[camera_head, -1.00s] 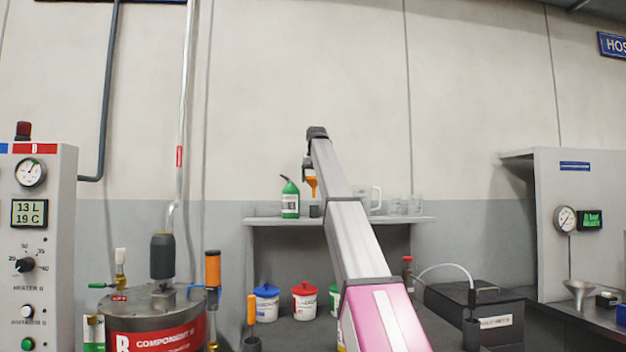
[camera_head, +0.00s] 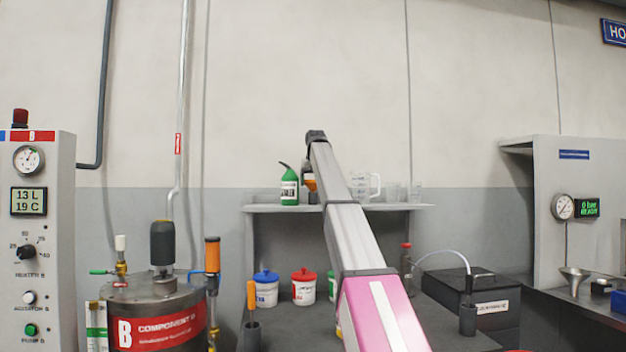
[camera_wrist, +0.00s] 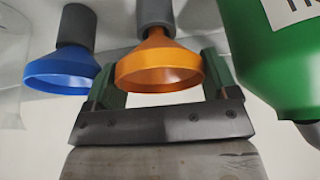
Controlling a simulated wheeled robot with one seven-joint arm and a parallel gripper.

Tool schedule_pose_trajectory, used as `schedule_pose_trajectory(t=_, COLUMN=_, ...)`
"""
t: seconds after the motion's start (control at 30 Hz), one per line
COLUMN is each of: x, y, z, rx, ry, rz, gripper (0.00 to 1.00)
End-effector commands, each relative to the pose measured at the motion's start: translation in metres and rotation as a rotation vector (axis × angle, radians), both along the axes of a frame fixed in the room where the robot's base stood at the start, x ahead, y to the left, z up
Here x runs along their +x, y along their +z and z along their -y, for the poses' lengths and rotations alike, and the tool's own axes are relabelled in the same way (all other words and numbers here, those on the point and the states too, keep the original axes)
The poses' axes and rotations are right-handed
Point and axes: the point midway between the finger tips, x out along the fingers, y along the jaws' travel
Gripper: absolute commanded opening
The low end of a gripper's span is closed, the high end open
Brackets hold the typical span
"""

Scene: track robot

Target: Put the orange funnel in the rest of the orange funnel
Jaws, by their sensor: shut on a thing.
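The orange funnel (camera_head: 310,185) is upright over the shelf, wide mouth up. In the wrist view the funnel (camera_wrist: 160,70) sits between the two fingers of my gripper (camera_wrist: 160,85), which is shut on it. Its narrow spout meets a grey cylindrical rest (camera_wrist: 155,12) and appears to be inside its opening; how deep is hidden. In the head view the rest (camera_head: 313,198) stands on the shelf directly below the funnel. My gripper (camera_head: 309,172) is partly hidden by my arm there.
A green bottle (camera_head: 289,187) stands close to the funnel; it also looms in the wrist view (camera_wrist: 275,60). A blue funnel (camera_wrist: 62,70) sits in a neighbouring grey rest (camera_wrist: 76,25). Clear jugs (camera_head: 372,186) stand farther right on the shelf (camera_head: 262,208).

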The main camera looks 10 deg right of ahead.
Motion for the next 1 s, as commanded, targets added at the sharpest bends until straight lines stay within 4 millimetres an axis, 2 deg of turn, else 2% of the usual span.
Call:
schedule_pose_trajectory(t=0.67, x=-0.0001, y=-0.0057, z=0.0, rx=0.0, ry=0.0, rz=0.0, gripper=0.54)
schedule_pose_trajectory(t=0.7, x=0.0, y=-0.0054, z=0.0, rx=0.0, ry=0.0, rz=0.0, gripper=0.9)
schedule_pose_trajectory(t=0.73, x=0.0001, y=-0.0054, z=0.0, rx=0.0, ry=0.0, rz=0.0, gripper=1.0)
schedule_pose_trajectory(t=1.0, x=-0.0001, y=-0.005, z=0.0, rx=0.0, ry=0.0, rz=0.0, gripper=1.0)
